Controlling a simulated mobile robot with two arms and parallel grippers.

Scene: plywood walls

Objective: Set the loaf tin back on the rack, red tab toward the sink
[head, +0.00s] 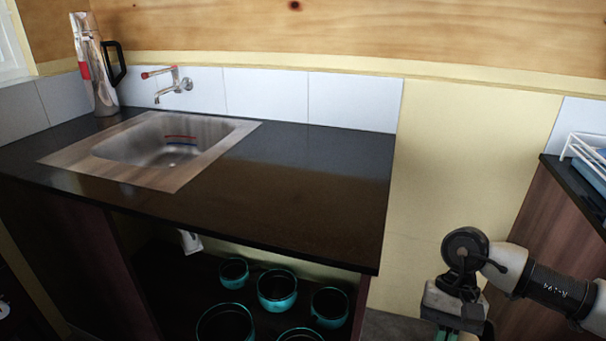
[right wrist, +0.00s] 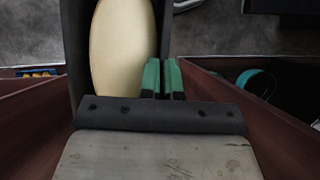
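In the right wrist view, a dark, straight-sided loaf tin (right wrist: 80,45) shows with a smooth cream oval shape inside it. My right gripper (right wrist: 163,78) has its two green fingers close together, with the tin's right wall between them. In the head view, my right gripper (head: 446,334) is at the bottom edge, mostly cut off, and the tin is out of sight. The red tab is not visible. A white wire rack (head: 584,150) stands at the right edge of the head view. The sink (head: 220,160) is on the left. My left gripper is not in view.
The dark counter (head: 310,185) right of the sink is bare. A steel flask (head: 97,75) stands behind the sink. Several teal-rimmed pots (head: 277,287) stand on the shelf below. The rack's brown cabinet (head: 535,215) is right; a gap separates it from the counter.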

